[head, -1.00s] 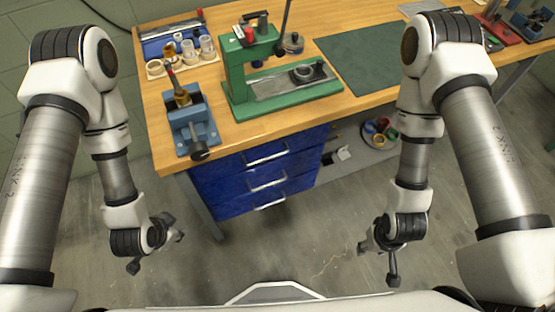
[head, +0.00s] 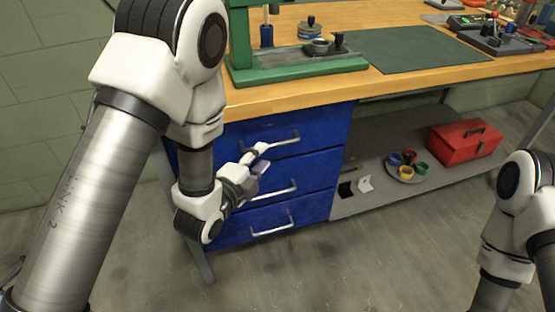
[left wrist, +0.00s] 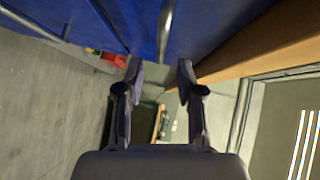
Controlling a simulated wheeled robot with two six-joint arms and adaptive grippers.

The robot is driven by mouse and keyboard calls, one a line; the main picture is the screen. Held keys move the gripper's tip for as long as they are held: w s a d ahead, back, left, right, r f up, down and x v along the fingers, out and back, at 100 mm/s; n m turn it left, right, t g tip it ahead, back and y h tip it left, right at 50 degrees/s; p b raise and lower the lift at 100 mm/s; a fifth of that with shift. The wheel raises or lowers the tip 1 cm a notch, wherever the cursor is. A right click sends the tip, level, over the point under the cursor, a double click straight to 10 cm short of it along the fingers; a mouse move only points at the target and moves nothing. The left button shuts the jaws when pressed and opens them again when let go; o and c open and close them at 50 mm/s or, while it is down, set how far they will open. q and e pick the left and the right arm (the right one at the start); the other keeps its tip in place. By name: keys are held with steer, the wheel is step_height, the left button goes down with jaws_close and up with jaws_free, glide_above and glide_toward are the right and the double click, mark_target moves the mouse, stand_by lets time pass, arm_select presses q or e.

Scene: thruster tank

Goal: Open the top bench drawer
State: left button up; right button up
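The blue top drawer (head: 315,133) sits under the bench top and looks shut, flush with the drawers below. Its silver bar handle (head: 282,138) shows at its front, partly covered at the left end by my left gripper (head: 262,159). In the left wrist view my left gripper (left wrist: 159,76) is open and empty, its two fingers apart. The handle (left wrist: 165,30) lies ahead of the fingertips, roughly in line with the gap between them. I cannot tell whether anything touches. My right gripper is out of view; only part of the right arm shows.
Two more blue drawers, a middle one (head: 318,172) and a bottom one (head: 315,208), sit below. The wooden bench top (head: 300,93) overhangs them. A lower shelf (head: 385,200) at right holds a red toolbox (head: 464,142) and coloured cups. The floor in front is clear.

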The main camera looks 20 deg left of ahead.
mark_target(271, 147)
arm_select(q)
steer(key=x, duration=0.6)
steer(key=shift+w+d, duration=0.1)
steer(key=shift+w, duration=0.25)
jaws_close()
